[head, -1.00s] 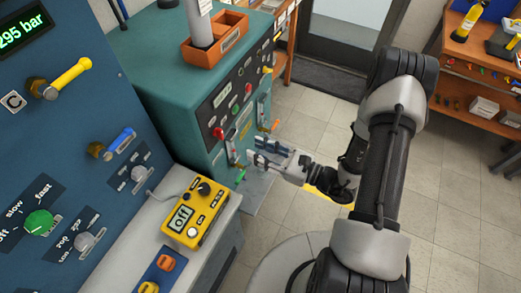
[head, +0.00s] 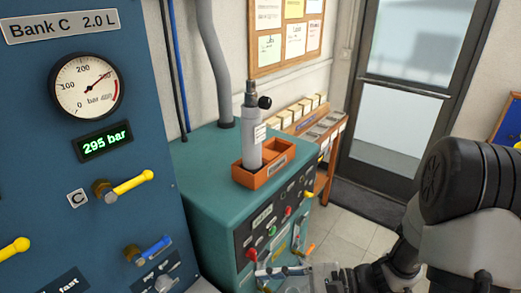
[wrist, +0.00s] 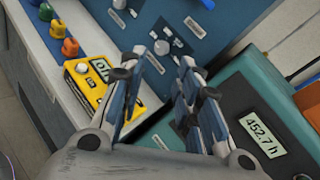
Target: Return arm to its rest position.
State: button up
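My gripper (head: 285,272) shows at the bottom edge of the head view, in front of the teal cabinet's front panel and partly cut off. It also shows in the wrist view (wrist: 163,62), where its blue-and-grey fingers stand apart with nothing held between them. My dark and grey arm link (head: 455,190) fills the lower right of the head view. The arm is bent, and its lower part is out of the frame.
The teal cabinet (head: 205,160) carries an orange tray (head: 262,175) with a grey cylinder (head: 251,135). A blue panel (head: 35,160) stands at left. A yellow meter (wrist: 85,88) is close by in the wrist view. Floor (head: 350,232) is clear before the door (head: 400,105).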

jog(key=s+d+r+n+g+h, duration=0.2)
jog(key=s+r+n+g+h, duration=0.25)
jog(key=s+n+h, duration=0.55)
jog(key=s+d+r+n+t+h, duration=0.1)
jog(key=d+r+n+t+h, duration=0.3)
jog(key=d+r+t, duration=0.3)
jog(key=d+h, duration=0.1)
jog(key=d, duration=0.2)
jog(key=shift+s+r+n+t+h, duration=0.15)
jog(key=shift+r+n+t+h, duration=0.1)
jog(key=shift+n+t+h, duration=0.15)
